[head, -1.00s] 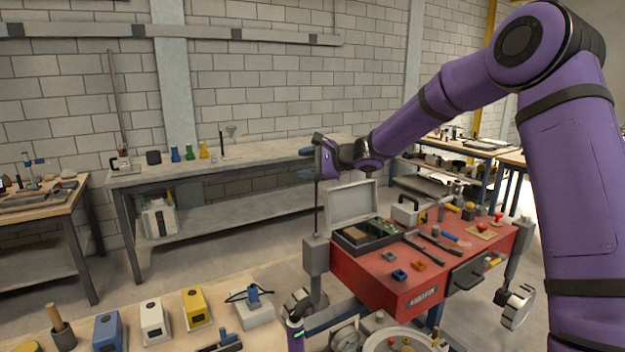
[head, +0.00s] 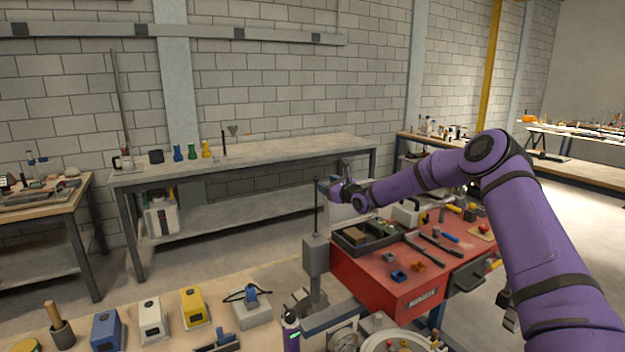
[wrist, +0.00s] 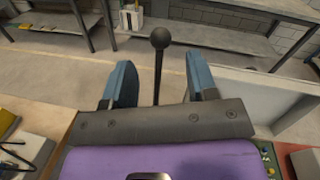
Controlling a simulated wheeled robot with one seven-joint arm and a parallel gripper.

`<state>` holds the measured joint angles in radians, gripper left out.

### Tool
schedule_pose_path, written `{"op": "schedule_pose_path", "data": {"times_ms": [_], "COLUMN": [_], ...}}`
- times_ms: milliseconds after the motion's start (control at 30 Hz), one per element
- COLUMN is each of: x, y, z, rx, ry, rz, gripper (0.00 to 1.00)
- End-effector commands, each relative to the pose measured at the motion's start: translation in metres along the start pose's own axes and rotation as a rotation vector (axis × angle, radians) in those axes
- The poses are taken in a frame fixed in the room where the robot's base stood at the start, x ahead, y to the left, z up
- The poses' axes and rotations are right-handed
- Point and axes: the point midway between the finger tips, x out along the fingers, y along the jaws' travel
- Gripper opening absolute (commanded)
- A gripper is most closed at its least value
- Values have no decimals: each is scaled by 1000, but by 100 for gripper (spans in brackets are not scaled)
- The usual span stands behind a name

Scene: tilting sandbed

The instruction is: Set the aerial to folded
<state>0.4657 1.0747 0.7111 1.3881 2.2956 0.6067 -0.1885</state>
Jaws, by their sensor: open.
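The aerial (head: 316,220) is a thin dark rod standing upright from a grey block (head: 316,258) at the left end of the red chest. In the wrist view the aerial (wrist: 160,42) shows its black ball tip and a length of rod between my two blue fingers. My gripper (wrist: 160,72) is open, with a gap to the rod on both sides. In the head view my gripper (head: 326,185) is at the upper end of the rod. The lower rod is hidden behind my gripper in the wrist view.
The red chest (head: 385,295) carries an open-lidded tray (head: 345,250) and several loose tools just right of the aerial. A bench (head: 250,152) stands behind against the wall. A wooden table with coloured boxes (head: 193,308) lies front left.

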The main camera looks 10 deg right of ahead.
Motion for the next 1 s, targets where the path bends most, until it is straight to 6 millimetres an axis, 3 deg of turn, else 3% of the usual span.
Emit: {"op": "schedule_pose_path", "data": {"times_ms": [500, 700, 1000], "x": [75, 87, 90], "y": [1, 0, 0], "z": [1, 0, 0], "rx": [-2, -2, -2], "ry": [-2, -1, 0], "rz": [2, 1, 1], "gripper": [53, 53, 53]}}
